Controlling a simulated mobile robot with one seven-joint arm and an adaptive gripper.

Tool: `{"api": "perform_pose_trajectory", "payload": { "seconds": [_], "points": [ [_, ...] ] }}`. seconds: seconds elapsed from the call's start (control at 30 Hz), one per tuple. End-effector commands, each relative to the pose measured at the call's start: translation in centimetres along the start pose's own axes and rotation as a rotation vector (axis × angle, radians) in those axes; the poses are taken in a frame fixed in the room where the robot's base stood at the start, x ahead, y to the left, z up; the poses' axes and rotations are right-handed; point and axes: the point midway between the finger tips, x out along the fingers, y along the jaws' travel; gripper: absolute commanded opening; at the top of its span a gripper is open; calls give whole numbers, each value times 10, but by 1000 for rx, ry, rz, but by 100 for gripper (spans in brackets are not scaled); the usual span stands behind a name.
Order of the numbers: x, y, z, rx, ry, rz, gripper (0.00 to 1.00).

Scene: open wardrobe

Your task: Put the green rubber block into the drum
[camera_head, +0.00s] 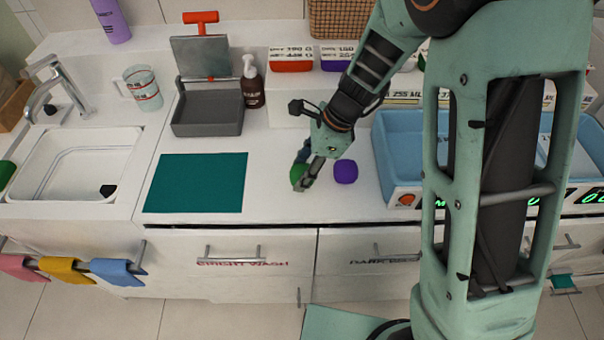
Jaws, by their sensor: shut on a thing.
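The green rubber block (297,174) is a small rounded green piece at the middle of the white counter. My gripper (304,170) reaches down from the upper right and is shut on it. The fingers cover part of the block, and I cannot tell whether it still touches the counter. No part is plainly marked as the drum. A blue open-topped tub (398,147) in a machine with lit green digits stands to the right, partly hidden by my arm. A grey open box (207,128) with a raised lid stands at the back left.
A purple rounded block (346,171) sits close to the right of my gripper. A teal mat (196,183) lies to the left. A soap bottle (252,82) stands behind, near a white shelf with coloured trays (291,64). A sink (70,165) and measuring jug (142,89) are at left.

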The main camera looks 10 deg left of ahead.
Motion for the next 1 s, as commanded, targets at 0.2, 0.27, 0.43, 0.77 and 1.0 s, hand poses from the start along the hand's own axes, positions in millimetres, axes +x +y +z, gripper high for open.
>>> {"api": "perform_pose_trajectory", "payload": {
  "seconds": [0.2,0.27,0.43,0.77,1.0],
  "points": [
    [0,0,0,0,0,-1,11],
    [0,0,0,0,0,-1,11],
    [-2,0,1,0,0,-1,11],
    [-24,0,10,0,0,-1,11],
    [-62,20,20,1,-1,-2,11]
  ]
}}
